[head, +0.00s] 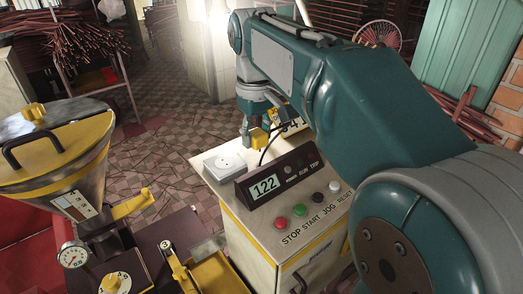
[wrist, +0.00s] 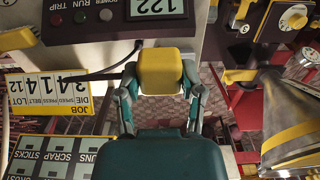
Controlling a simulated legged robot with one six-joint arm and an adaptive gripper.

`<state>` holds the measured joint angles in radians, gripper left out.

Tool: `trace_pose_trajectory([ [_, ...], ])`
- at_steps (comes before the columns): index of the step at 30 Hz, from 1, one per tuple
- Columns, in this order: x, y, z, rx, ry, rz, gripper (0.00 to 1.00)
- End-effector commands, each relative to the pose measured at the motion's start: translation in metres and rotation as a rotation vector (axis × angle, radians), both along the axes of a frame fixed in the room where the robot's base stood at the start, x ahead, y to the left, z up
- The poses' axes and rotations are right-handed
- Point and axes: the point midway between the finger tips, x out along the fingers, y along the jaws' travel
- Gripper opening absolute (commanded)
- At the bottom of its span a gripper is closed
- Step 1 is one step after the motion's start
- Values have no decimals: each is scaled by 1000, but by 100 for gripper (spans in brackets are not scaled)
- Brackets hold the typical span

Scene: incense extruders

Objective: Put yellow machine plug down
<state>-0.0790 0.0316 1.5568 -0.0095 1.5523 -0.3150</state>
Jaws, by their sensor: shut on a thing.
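The yellow plug (head: 259,137) is held up by my gripper (head: 256,130) above the back of the control cabinet top. In the wrist view the plug (wrist: 161,72) sits squarely between the two fingers of my gripper (wrist: 160,80), which are shut on its sides. A black cable (wrist: 98,75) runs from it. A white socket box (head: 224,165) lies on the cabinet top, to the left of and below the plug in the head view. The plug looks apart from the box. Its contact end is hidden.
The control panel (head: 267,187) reads 122 and stands close in front of the plug. Several buttons sit on the cabinet (head: 255,236). A yellow job sign (head: 291,126) is just behind the gripper. A metal hopper (head: 55,150) stands at left. Tiled floor lies behind.

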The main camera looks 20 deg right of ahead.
Motion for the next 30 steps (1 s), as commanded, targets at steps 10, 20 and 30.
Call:
trace_pose_trajectory([
  [10, 74, -30, -35, 14, 3, -3, 0],
  [20, 113, -25, -81, 6, 1, -1, 0],
  [30, 123, -32, -116, 11, 2, -2, 0],
])
